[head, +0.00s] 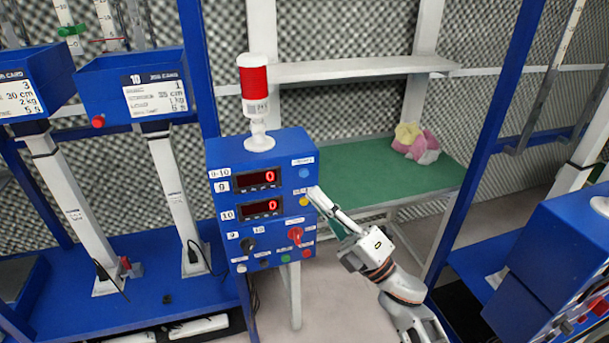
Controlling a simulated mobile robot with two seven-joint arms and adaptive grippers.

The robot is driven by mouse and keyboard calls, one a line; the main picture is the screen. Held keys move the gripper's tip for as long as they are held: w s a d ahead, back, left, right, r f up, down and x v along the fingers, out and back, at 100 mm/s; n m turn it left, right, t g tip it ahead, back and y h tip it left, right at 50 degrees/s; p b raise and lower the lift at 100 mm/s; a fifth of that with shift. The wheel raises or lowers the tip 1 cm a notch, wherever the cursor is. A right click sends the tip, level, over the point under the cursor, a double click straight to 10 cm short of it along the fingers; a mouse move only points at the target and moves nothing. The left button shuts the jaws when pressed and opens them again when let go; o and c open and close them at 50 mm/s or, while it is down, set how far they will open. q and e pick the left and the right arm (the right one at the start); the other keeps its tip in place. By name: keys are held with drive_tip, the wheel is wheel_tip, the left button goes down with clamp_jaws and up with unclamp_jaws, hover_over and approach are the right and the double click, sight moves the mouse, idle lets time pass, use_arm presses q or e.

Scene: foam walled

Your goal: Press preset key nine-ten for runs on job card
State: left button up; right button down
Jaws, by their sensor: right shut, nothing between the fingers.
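A blue control box (225,163) labelled 9-10 stands on a post in the middle. It has two dark displays, 9 (257,180) and 10 (262,208), each showing a red 0. A blue button (304,173) and a yellow button (304,202) are on its right side, with small labels I cannot read. My right gripper (314,193) is shut and empty, its tips close to the box's right edge beside the yellow button. I cannot tell whether they touch. The job card 10 (155,95) on a blue stand at left reads 1 in its top row. My left gripper is out of view.
Lower on the box are a black knob (248,245), a red knob (295,235) and several small buttons. A red-and-white beacon (254,90) stands on top. A green table (370,185) with coloured cloths (416,143) is behind. Another blue box (560,250) is at right.

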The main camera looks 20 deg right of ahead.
sight(304, 173)
drive_tip(key=shift+w+b, duration=0.55)
drive_tip(key=shift+w, duration=1.8)
drive_tip(key=shift+w, duration=0.1)
drive_tip(key=shift+w, duration=0.35)
drive_tip(key=shift+w+a+b, duration=0.1)
drive_tip(key=shift+w+b, duration=0.25)
drive_tip(key=shift+w, duration=0.1)
drive_tip(key=shift+s, duration=0.2)
idle(0.5)
drive_tip(key=shift+s, duration=0.7)
drive_tip(key=shift+s, duration=0.1)
